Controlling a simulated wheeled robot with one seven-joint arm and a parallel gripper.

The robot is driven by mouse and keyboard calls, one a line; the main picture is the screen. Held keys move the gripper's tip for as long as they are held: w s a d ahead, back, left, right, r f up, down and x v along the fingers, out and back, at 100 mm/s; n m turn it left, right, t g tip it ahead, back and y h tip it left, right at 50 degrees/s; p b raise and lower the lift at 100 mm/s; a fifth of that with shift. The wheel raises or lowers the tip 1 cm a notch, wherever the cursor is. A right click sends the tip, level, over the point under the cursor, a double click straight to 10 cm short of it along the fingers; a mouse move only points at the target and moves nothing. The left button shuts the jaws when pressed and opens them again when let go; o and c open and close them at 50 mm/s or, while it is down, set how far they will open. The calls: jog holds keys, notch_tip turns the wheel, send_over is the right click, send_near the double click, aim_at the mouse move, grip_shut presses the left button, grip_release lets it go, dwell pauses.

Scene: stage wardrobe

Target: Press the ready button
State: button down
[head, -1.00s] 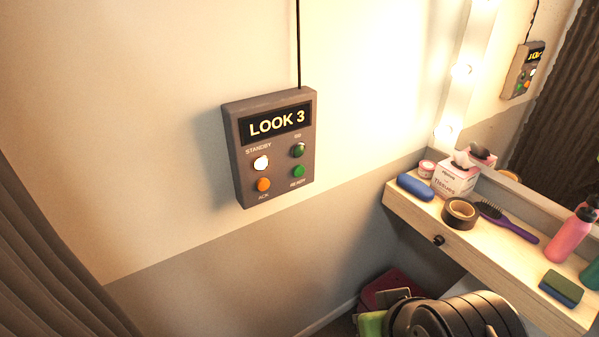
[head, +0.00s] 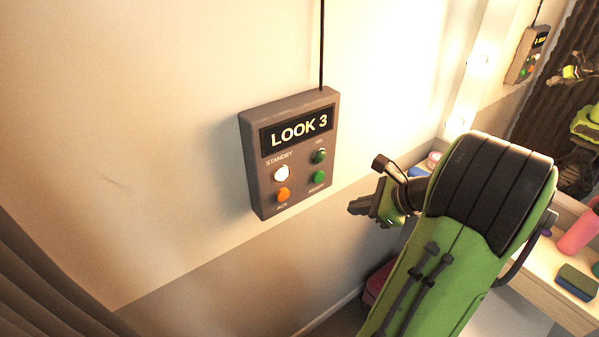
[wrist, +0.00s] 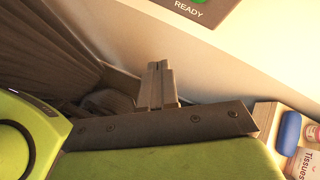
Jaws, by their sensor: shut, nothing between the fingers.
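The cue box (head: 290,150) hangs on the wall, its display reading LOOK 3. The ready button (head: 319,177) is the green one at its lower right; part of it shows at the top edge of the wrist view (wrist: 188,3) above the word READY. A white lit standby light (head: 281,173), an orange ACK button (head: 283,195) and a dark green upper-right button (head: 319,156) share the panel. My gripper (head: 355,207) is shut and empty, to the right of and slightly below the box, apart from it. In the wrist view its closed fingers (wrist: 157,68) stand below the READY label.
A black cable (head: 322,45) runs up from the box. The dressing shelf (head: 535,285) at right holds a pink bottle (head: 578,234) and a sponge (head: 576,281). A mirror with bulbs stands behind. A curtain (head: 45,285) hangs at lower left. The wall left of the box is clear.

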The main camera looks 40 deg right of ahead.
aim_at(319, 177)
jog(key=w, duration=0.8)
jog(key=shift+w+a+p, duration=0.15)
jog(key=shift+w+p, duration=0.15)
jog(key=shift+p, duration=0.1)
dwell(1.8)
jog(key=shift+w+p, duration=0.45)
jog(key=shift+p, duration=0.1)
